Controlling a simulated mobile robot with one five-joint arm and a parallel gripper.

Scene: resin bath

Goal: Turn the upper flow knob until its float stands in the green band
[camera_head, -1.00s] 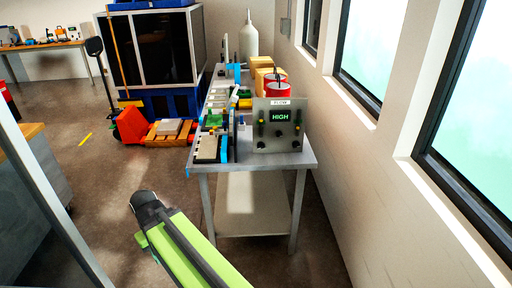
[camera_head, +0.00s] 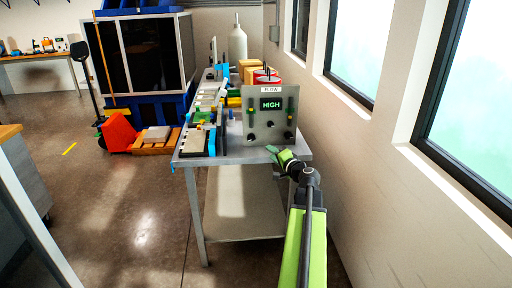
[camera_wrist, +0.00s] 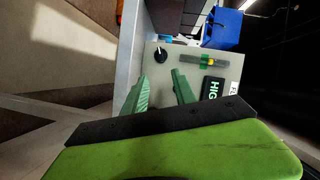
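The grey flow panel (camera_head: 270,118) stands upright on the near end of the bench, with a lit display (camera_head: 271,104) reading HIGH. A slim tube with coloured marks shows on each side of it, the left tube (camera_head: 250,114) and the right tube (camera_head: 290,110). Dark knobs sit low on the panel, one left (camera_head: 251,137) and one right (camera_head: 288,135). In the wrist view the panel is turned sideways; a black knob (camera_wrist: 160,54) lies just beyond my gripper (camera_wrist: 160,76), near a tube with a green band (camera_wrist: 205,60). My gripper is open and empty. The float's exact place is unclear.
The wall with windows (camera_head: 360,170) runs close on the right. Open floor (camera_head: 130,210) lies left, with an orange pallet truck (camera_head: 118,132) farther back.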

